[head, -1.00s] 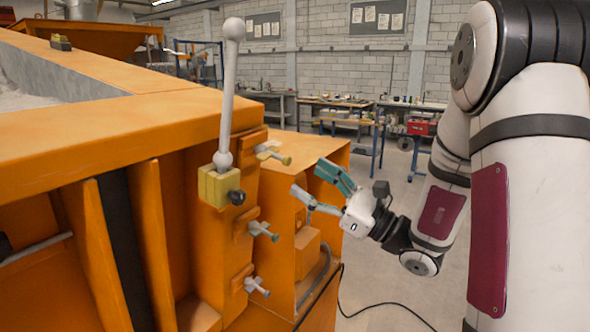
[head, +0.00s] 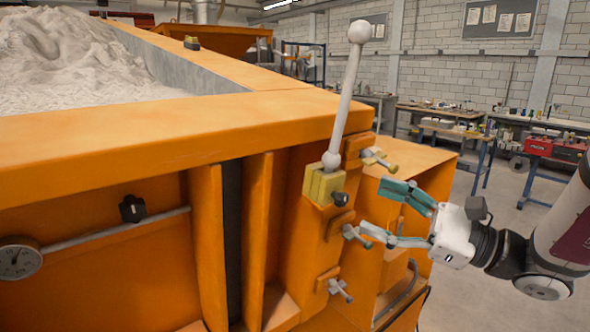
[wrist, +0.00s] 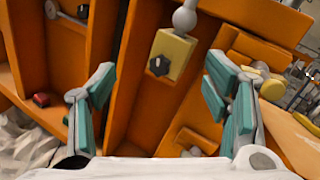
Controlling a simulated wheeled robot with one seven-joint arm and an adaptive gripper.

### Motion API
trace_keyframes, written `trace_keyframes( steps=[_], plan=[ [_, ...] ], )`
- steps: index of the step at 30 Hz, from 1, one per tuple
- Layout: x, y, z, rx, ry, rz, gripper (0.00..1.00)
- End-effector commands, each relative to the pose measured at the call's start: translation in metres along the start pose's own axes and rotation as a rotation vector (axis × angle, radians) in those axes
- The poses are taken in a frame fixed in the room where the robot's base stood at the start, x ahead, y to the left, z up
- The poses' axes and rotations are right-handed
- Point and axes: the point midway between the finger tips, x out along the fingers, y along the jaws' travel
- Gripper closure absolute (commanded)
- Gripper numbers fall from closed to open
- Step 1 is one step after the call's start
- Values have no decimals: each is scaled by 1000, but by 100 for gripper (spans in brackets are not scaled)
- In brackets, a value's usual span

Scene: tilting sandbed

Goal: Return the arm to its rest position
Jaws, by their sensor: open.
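My gripper (head: 398,216) is open and empty at the right of the orange sandbed (head: 205,135), its teal fingers spread and pointing left toward the panel with the lever. In the wrist view my gripper (wrist: 160,100) shows a finger on each side, with nothing between them but the orange panel behind. A white lever (head: 346,95) with a ball top stands tilted slightly right in a yellow block (head: 323,186) with a black knob. The same yellow block (wrist: 176,52) shows in the wrist view, ahead of the fingers.
Several grey T-handled clamps (head: 356,234) stick out of the panel close to my fingers. A gauge (head: 18,258) and a black knob (head: 132,208) sit on the sandbed's front. A workbench (head: 440,118) stands behind; open floor lies at the right.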

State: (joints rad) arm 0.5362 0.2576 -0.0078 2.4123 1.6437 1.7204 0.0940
Motion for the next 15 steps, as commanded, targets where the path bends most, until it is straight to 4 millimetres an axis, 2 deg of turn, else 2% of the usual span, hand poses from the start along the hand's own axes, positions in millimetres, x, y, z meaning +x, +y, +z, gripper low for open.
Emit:
trace_keyframes(
  steps=[1, 4, 6, 9, 12, 15],
  plan=[
    [13, 28, 11, -51, 35, 121, 30],
    [22, 84, 20, -158, 125, 357, 30],
    [19, 119, 22, -248, 191, 513, 30],
    [4, 160, 21, -402, 289, 725, 30],
    [-20, 186, 17, -583, 390, 919, 30],
    [-47, 198, 13, -786, 493, 1092, 30]
  ],
)
